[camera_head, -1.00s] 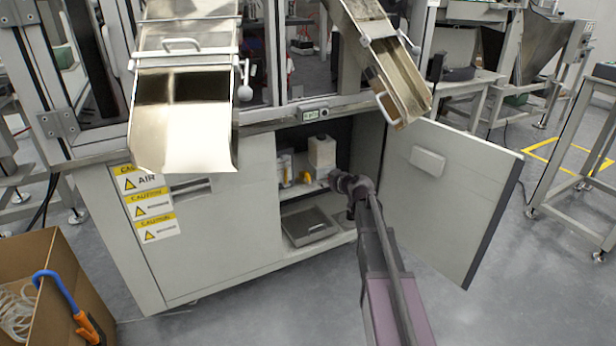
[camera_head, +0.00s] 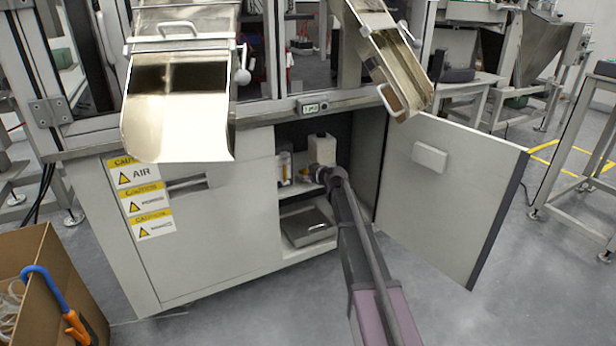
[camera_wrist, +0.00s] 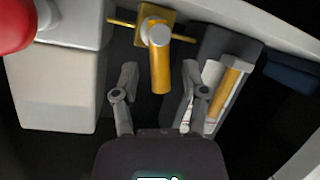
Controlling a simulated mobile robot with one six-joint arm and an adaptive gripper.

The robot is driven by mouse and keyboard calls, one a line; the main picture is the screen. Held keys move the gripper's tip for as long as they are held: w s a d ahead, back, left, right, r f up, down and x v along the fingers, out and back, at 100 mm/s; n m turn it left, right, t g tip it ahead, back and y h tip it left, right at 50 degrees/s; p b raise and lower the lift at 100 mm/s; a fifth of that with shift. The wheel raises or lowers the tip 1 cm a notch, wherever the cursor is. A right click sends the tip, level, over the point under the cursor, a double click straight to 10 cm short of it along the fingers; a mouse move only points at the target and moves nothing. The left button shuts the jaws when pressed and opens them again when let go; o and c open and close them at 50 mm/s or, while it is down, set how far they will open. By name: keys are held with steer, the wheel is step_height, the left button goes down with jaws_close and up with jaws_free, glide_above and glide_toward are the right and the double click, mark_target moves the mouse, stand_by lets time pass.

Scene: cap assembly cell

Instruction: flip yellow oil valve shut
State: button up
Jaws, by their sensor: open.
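The yellow oil valve (camera_wrist: 160,75) shows in the wrist view at the top middle, a yellow handle with a grey round hub, in front of a yellow plate with thin rods to either side. My gripper (camera_wrist: 159,75) is open, its two grey fingers spread on either side of the handle's lower end. The fingers appear apart from the handle; the exact depth is hard to judge. In the head view my arm reaches into the open cabinet (camera_head: 230,225) and hides most of the valve and the gripper.
A white container (camera_head: 322,149) stands on the cabinet shelf, and a grey tray (camera_head: 307,226) lies below. The open door (camera_head: 455,190) stands to the right of my arm. A yellow cylinder (camera_wrist: 230,80) is right of the valve, and a red round part (camera_wrist: 15,25) is at upper left.

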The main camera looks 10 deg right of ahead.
steer(key=shift+w+a+f, duration=0.1)
steer(key=shift+w, duration=0.15)
jaws_close()
steer(key=shift+w+d+m+y, duration=0.15)
steer(key=shift+d+m+y, duration=0.3)
steer(key=shift+m, duration=0.25)
steer(key=shift+d+m+g+y+b, duration=0.1)
steer(key=shift+m+g+y+b, duration=0.25)
steer(key=shift+m, duration=0.25)
jaws_free()
